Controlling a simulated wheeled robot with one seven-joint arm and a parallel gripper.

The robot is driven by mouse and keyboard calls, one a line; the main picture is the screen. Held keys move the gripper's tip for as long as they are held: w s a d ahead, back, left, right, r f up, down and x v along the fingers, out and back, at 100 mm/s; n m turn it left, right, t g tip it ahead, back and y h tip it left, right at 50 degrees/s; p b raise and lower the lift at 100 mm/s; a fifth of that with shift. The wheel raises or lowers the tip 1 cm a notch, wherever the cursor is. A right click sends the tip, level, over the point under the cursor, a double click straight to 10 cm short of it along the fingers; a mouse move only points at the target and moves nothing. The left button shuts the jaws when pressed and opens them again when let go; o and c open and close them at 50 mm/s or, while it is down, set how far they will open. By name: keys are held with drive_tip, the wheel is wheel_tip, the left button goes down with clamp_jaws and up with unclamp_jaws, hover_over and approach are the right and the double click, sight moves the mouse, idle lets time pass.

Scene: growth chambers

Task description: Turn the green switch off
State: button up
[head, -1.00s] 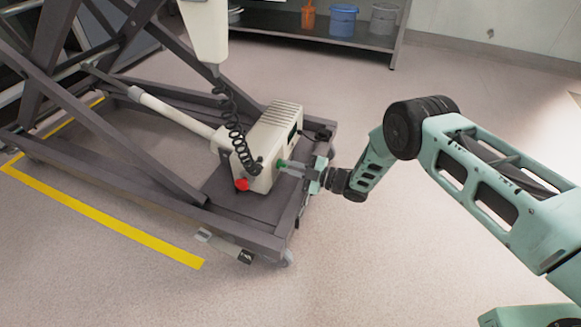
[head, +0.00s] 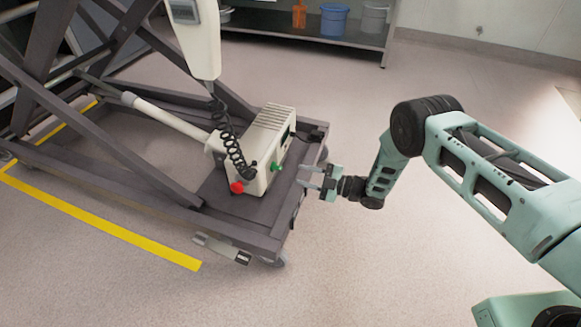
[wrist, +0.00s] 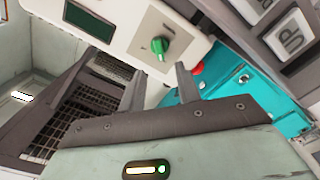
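The green switch (head: 277,167) is a small knob on the end face of the cream control box (head: 262,142), low on the lift's base. In the wrist view the green switch (wrist: 160,47) shows as a rotary knob on a pale plate, with its grip part tilted. My gripper (head: 312,176) is to the right of the box, with a clear gap between its fingertips and the knob. In the wrist view my gripper (wrist: 163,82) has its two fingers apart, with nothing between them, and the knob lies beyond the tips.
A red button (head: 237,187) is on the box's near side. A coiled black cable (head: 233,150) hangs from the pale column (head: 197,40) to the box. The grey lift frame (head: 215,222) surrounds the box. A shelf with buckets (head: 335,20) stands behind. Floor to the right is clear.

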drive_tip(key=p+v, duration=0.2)
drive_tip(key=v, duration=0.8)
drive_tip(key=shift+d+p, duration=0.15)
drive_tip(key=shift+p, duration=0.15)
drive_tip(key=w+a+r+m+t+h, duration=0.25)
drive_tip(key=w+r+h, duration=0.2)
drive_tip(key=r, duration=0.35)
drive_tip(key=w+a+r+m+t+h, duration=0.1)
drive_tip(key=w+a+r+m+h, duration=0.25)
drive_tip(key=w+r, duration=0.35)
drive_tip(key=s+a+r+m+g+h, duration=0.25)
drive_tip(key=s+r+m, duration=0.25)
drive_tip(key=s+r, duration=0.5)
drive_tip(key=s+d+r+m+g+h, duration=0.2)
drive_tip(key=s+d+r, duration=0.15)
drive_tip(key=s, duration=0.85)
drive_tip(key=s+d+r+m+g+h+p, duration=0.1)
drive_tip(key=s+d+r+g+h, duration=0.3)
drive_tip(key=s, duration=0.8)
drive_tip(key=s+d+r+m+g, duration=0.1)
drive_tip(key=s+r+m, duration=0.1)
drive_tip(key=s+r, duration=0.65)
wheel_tip(320, 180, up, 33)
drive_tip(key=s+p, duration=0.2)
drive_tip(key=p, duration=3.4)
drive_tip(key=shift+s+a+r+p, duration=0.2)
drive_tip(key=shift+a+r+p, duration=0.05)
drive_tip(key=shift+a+p, duration=0.15)
